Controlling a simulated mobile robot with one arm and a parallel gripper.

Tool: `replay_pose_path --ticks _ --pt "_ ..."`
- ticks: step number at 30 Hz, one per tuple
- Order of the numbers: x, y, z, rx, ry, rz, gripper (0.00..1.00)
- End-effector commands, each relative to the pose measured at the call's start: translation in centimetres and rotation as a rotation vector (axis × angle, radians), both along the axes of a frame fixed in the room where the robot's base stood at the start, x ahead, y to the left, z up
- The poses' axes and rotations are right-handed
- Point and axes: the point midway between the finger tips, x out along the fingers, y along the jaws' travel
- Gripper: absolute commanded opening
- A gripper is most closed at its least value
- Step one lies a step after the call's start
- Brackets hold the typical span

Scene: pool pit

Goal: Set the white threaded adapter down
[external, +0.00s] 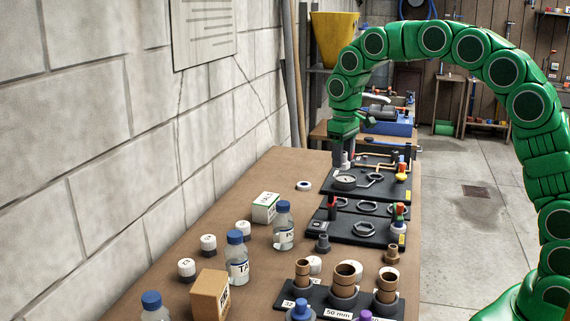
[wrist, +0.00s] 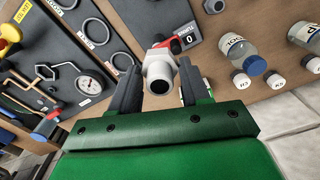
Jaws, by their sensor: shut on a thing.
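The white threaded adapter (wrist: 160,72) sits between the two dark fingers of my gripper (wrist: 158,88) in the wrist view, its round open end facing the camera. The fingers are shut on its sides. A red part shows just behind it; I cannot tell whether it belongs to the adapter. In the external view my gripper (external: 344,158) points down at the far part of the bench, just behind the black panel with the gauge. Only a small pale bit of the adapter (external: 346,161) shows there. I cannot tell whether it touches anything below.
The black gauge panel (external: 365,190) and a second black panel (external: 355,229) lie along the bench's right side. Blue-capped bottles (external: 284,228), white caps and boxes stand nearer. Bare bench top (external: 285,166) shows at the far left.

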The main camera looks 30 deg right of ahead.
Motion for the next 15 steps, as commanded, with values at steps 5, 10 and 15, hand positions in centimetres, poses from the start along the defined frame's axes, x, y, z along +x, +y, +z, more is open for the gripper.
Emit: replay_pose_path --ticks 5,10,15 --pt "3.2 -0.4 -0.6 -0.001 0.003 -0.04 0.16" --pt "5.6 -0.7 -0.9 0.001 -0.002 -0.069 0.16" --pt "6.8 -1.1 -1.4 -0.001 0.002 -0.087 0.16"
